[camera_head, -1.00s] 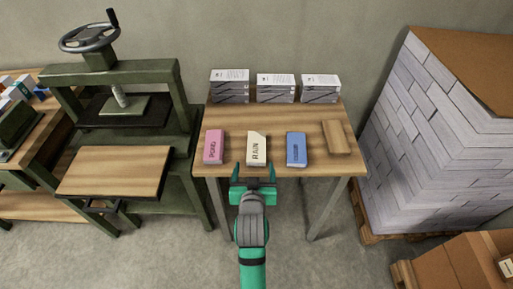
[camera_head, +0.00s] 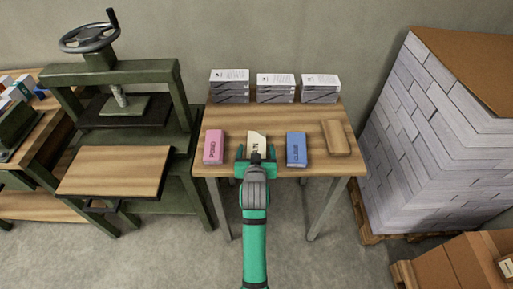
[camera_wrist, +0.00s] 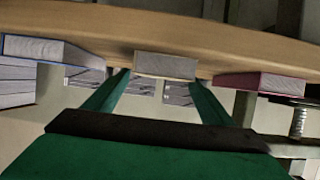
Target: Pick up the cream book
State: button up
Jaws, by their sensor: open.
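The cream book (camera_head: 256,137) lies on the wooden table (camera_head: 225,113) between the pink book and the blue book. My gripper (camera_head: 256,153) is open at the near end of the cream book and covers its lower part in the head view. In the wrist view, which looks upside down, the cream book's end face (camera_wrist: 165,65) shows between the tips of my two open fingers (camera_wrist: 160,79). I cannot tell whether the fingers touch it.
The pink book (camera_head: 214,147) lies to the left and the blue book (camera_head: 296,149) to the right. Book stacks (camera_head: 276,88) line the table's back. A green press (camera_head: 115,130) stands left, a paper pallet (camera_head: 430,150) right.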

jog(key=shift+x, duration=0.75)
jog(key=shift+c, duration=0.7)
jog(key=c, duration=1.1)
jog(key=shift+r, duration=0.1)
